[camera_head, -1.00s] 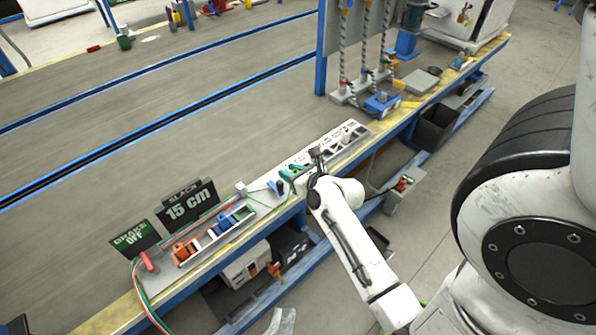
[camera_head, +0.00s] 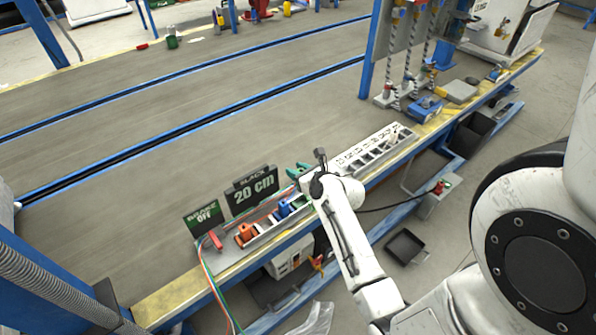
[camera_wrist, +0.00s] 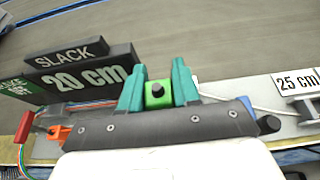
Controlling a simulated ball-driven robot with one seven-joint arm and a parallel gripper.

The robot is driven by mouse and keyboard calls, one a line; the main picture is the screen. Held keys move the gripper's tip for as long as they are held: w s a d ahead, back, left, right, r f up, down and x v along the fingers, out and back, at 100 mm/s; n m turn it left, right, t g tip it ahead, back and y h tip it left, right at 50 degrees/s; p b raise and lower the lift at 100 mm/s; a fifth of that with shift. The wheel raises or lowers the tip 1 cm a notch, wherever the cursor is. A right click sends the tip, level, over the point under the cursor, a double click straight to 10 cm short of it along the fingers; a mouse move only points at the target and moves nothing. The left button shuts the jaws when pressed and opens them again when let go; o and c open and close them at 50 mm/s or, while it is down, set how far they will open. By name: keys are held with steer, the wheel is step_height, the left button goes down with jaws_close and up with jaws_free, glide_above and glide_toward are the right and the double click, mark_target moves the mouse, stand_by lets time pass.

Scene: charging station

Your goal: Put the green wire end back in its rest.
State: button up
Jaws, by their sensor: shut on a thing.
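In the head view my gripper (camera_head: 299,171) is above the back of the bench strip, just beyond the right part of the rest tray (camera_head: 262,238). The tray holds an orange wire end (camera_head: 245,234) and a blue one (camera_head: 283,209). A green patch (camera_head: 304,203) shows at its right end, partly behind my arm. The wrist view hides most of the tray behind the gripper body.
A slack sign (camera_head: 252,190) reading 20 cm and a brake sign (camera_head: 203,218) reading off stand at the left, close to the gripper. A red lever (camera_head: 215,240) is beside the tray. A grey slotted row (camera_head: 372,153) lies to the right. The conveyor behind is clear.

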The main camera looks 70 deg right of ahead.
steer(key=shift+r+p, duration=0.2)
steer(key=shift+p, duration=0.3)
step_height(320, 180, down, 6)
steer(key=b, duration=0.3)
steer(key=shift+b, duration=0.35)
steer(key=shift+p, duration=1.15)
stand_by(1.2)
steer(key=shift+f+b, duration=1.4)
steer(key=shift+f, duration=0.7)
steer(key=o, duration=1.1)
steer(key=shift+s, duration=0.15)
steer(key=p+v, duration=0.2)
steer(key=v, duration=0.8)
steer(key=shift+s+a+r, duration=0.15)
steer(key=shift+s, duration=0.1)
